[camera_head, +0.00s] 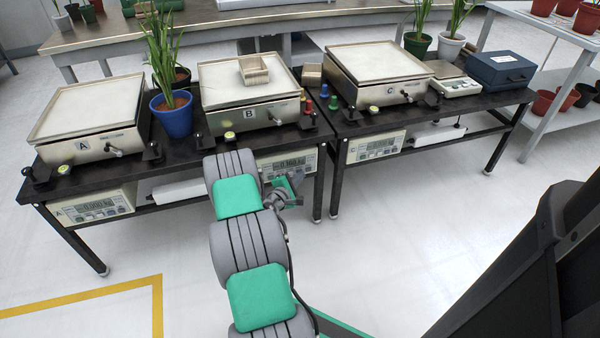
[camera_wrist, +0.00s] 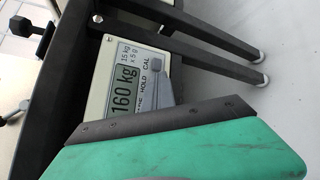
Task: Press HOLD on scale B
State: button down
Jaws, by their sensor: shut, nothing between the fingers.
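My gripper (camera_head: 290,186) is shut and empty in front of this panel. Its green and dark body covers the panel's lower part in the wrist view, and the HOLD button itself is hidden; contact cannot be told.
Scale A (camera_head: 90,106) and its panel (camera_head: 93,206) are at left, scale C (camera_head: 376,63) and its panel (camera_head: 376,147) at right. A blue plant pot (camera_head: 174,118) and several coloured weights stand on the bench. Floor in front is open.

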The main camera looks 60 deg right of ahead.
jog(key=shift+s+a, duration=0.6)
jog(key=shift+a, duration=0.05)
jog(key=shift+p, duration=0.3)
jog(key=shift+s+a+p, duration=0.55)
jog(key=shift+s+a, duration=1.2)
